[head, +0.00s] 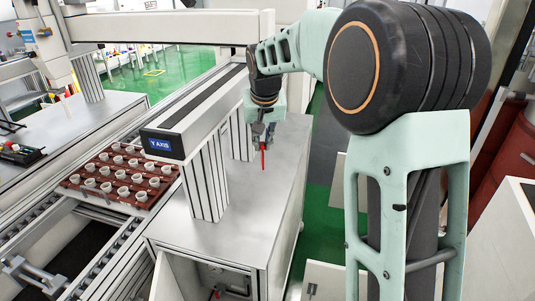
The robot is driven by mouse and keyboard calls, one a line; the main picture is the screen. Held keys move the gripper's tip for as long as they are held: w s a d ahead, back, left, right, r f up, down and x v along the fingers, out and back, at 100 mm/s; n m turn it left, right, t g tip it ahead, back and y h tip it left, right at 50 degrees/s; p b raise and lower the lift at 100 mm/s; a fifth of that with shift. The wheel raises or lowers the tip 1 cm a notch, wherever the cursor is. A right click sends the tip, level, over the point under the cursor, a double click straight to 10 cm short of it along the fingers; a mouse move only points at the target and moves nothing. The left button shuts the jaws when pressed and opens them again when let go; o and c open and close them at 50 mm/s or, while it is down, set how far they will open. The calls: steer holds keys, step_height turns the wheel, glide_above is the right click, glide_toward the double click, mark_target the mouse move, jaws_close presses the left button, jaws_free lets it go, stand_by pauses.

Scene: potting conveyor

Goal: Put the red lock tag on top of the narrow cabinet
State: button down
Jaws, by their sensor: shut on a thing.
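My gripper (264,142) is at the end of my arm, pointing down over the grey metal top of the narrow cabinet (268,205). It is shut on the red lock tag (263,159), a thin red piece that hangs below the fingers. The tag appears to be above the cabinet top, but I cannot tell how large the gap is. The cabinet's front shows an open compartment below, with a small red item (215,294) low inside it.
A Y AXIS gantry beam (195,115) on ribbed posts (203,185) stands on the cabinet's left side. A brown tray (75,180) of several white pots sits on the conveyor at left. The cabinet top right of the posts is clear.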

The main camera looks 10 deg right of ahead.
steer(key=shift+w+d+f+p, duration=0.4)
steer(key=shift+w+d+f, duration=0.2)
steer(key=shift+w+f, duration=1.5)
steer(key=shift+w+d+f+p, duration=0.4)
steer(key=shift+w+d+f, duration=0.15)
steer(key=shift+w+f, duration=1.55)
steer(key=shift+w+d+f+p, duration=0.4)
steer(key=shift+w+d+f, duration=0.2)
steer(key=shift+w+f, duration=1.5)
steer(key=shift+f, duration=0.15)
steer(key=c, duration=2)
jaws_free()
